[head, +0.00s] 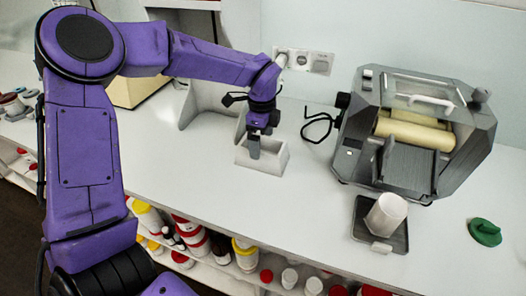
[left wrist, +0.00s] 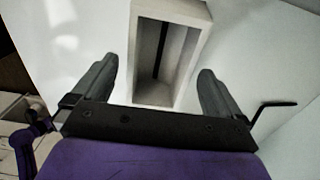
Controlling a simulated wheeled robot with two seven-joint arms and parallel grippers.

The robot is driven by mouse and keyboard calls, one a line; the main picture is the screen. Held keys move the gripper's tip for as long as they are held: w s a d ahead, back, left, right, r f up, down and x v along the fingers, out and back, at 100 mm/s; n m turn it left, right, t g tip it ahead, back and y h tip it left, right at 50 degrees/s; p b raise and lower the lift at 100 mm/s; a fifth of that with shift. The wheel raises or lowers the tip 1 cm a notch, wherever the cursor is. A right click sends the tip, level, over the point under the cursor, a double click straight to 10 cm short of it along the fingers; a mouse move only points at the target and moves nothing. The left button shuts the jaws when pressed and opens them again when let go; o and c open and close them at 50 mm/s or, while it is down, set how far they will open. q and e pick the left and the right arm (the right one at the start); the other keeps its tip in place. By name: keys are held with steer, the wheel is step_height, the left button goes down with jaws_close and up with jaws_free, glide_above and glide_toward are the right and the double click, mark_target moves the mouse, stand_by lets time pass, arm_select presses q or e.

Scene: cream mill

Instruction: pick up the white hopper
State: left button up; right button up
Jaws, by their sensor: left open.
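The white hopper (head: 268,168) is an open-topped rectangular box on the white counter, in the middle of the head view. In the left wrist view, the white hopper (left wrist: 152,93) lies ahead between the fingers, and I see into its dark inside. My left gripper (head: 255,148) points down at the hopper, and its fingers overlap the box in the head view. In the left wrist view, my left gripper (left wrist: 157,70) is open, with one finger on each side of the hopper and gaps between. Whether a finger touches it I cannot tell. My right gripper is not in view.
A white cup (head: 386,214) stands on a dark plate in front. A green lid (head: 485,232) lies at right. Jars fill the shelf below. The counter's front is clear.

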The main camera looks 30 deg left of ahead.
arm_select(q)
step_height(320, 180, down, 3)
steer(key=shift+r, duration=0.1)
steer(key=c, duration=0.9)
steer(key=shift+c, duration=0.2)
